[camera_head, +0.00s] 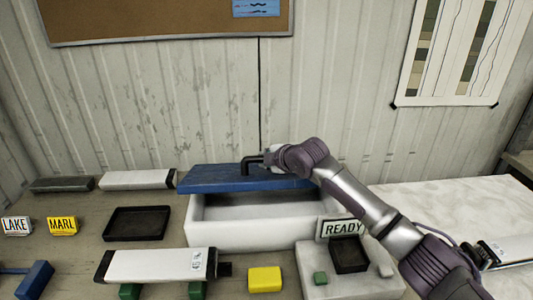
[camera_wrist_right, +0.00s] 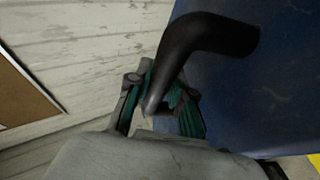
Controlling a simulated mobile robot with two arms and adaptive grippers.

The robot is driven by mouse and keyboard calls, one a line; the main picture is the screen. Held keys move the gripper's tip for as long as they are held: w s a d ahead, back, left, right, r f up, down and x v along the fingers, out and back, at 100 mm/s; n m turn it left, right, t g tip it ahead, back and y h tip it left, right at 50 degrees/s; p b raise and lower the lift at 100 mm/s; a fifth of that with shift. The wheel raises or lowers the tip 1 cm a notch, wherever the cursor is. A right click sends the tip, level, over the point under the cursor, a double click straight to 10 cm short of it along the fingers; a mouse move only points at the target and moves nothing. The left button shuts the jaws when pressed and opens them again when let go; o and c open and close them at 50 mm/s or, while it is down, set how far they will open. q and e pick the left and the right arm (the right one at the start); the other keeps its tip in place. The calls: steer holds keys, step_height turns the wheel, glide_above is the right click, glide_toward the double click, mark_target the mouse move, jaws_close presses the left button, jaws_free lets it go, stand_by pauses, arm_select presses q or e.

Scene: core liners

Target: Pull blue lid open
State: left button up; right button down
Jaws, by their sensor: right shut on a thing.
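The blue lid (camera_head: 215,179) lies toward the back of a white box (camera_head: 245,236), whose dark interior shows in front of the lid. I cannot tell whether the lid is tilted or slid back. A black bent handle (camera_head: 250,162) stands on the lid. My right gripper (camera_head: 268,160) is shut on the handle, its arm reaching in from the lower right. In the right wrist view, the handle (camera_wrist_right: 205,40) runs between the green-padded fingers of my right gripper (camera_wrist_right: 160,105), with the blue lid (camera_wrist_right: 270,100) behind. My left gripper is not in view.
A READY sign (camera_head: 343,229) and small black tray (camera_head: 350,258) stand right of the box. A yellow block (camera_head: 265,279) and white core liner (camera_head: 155,266) lie in front. A black tray (camera_head: 118,237) sits left. The wall (camera_head: 180,80) is close behind.

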mark_target(265, 169)
steer(key=shift+w+r+g+p, duration=0.4)
steer(key=shift+w+r+p, duration=0.15)
steer(key=shift+w+r, duration=0.4)
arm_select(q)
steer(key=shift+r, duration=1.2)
arm_select(e)
steer(key=shift+w+r, duration=0.6)
steer(key=shift+w, duration=0.25)
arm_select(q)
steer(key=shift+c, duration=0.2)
